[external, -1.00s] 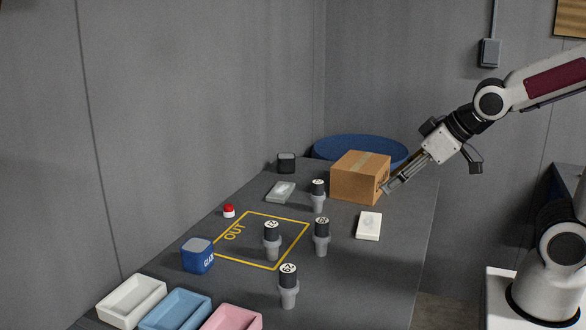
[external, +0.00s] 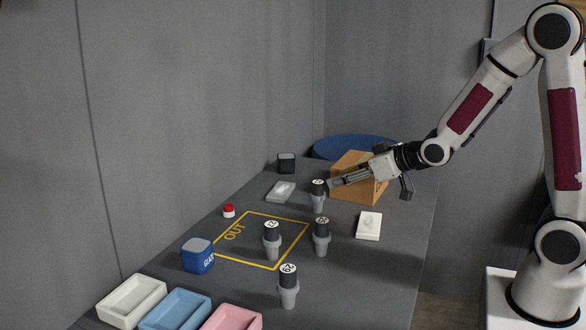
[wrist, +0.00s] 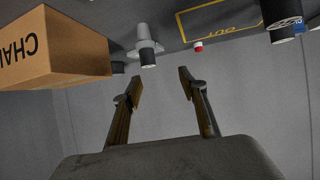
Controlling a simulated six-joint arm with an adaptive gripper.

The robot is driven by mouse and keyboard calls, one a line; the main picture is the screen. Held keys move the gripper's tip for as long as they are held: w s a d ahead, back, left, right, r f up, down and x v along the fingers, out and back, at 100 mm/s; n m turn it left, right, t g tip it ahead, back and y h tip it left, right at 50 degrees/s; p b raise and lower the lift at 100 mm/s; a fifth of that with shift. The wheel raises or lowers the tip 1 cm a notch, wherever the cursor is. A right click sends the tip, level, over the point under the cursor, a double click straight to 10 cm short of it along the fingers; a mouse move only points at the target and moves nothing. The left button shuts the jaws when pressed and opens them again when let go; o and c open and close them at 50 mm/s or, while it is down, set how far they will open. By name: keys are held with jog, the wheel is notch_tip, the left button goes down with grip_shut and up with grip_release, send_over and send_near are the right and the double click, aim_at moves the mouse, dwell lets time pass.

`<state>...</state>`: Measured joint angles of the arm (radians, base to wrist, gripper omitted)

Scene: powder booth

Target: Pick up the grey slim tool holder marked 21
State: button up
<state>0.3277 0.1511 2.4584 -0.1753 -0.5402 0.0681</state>
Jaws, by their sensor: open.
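Several grey tool holders with black caps and round white labels stand upright on the dark table. The far one (external: 318,200) is by the cardboard box, another (external: 322,240) is right of the OUT square, one (external: 272,245) is inside it, and one (external: 288,292) is nearest. The label numbers are too small to read surely, so I cannot tell which is 21. My gripper (external: 331,184) is open and empty, its fingertips just right of the far holder's cap. In the wrist view, that holder (wrist: 146,32) shows beyond the open fingers (wrist: 160,77).
The cardboard box (external: 346,190) stands right behind my gripper. A white plate (external: 369,227), grey plate (external: 280,192), black box (external: 286,163), red button (external: 229,211) and blue box (external: 197,257) also lie on the table. Trays (external: 165,287) fill the near end.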

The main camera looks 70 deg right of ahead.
aim_at(323, 183)
jog(key=shift+t, duration=0.7)
jog(key=w+d+f, duration=0.2)
jog(key=shift+w+d+f, duration=0.1)
jog(key=shift+d+f, duration=0.2)
jog(key=shift+d, duration=0.05)
jog(key=shift+w, duration=0.1)
jog(key=shift+x, duration=1.2)
jog(key=shift+f, duration=0.1)
jog(key=shift+d+f, duration=0.1)
jog(key=shift+w+d+f, duration=0.25)
jog(key=shift+w+f, duration=0.2)
jog(key=shift+w, duration=0.2)
jog(key=shift+w+d+f, duration=0.2)
jog(key=shift+w+f, duration=0.3)
jog(key=shift+w, duration=0.1)
jog(key=shift+x, duration=0.95)
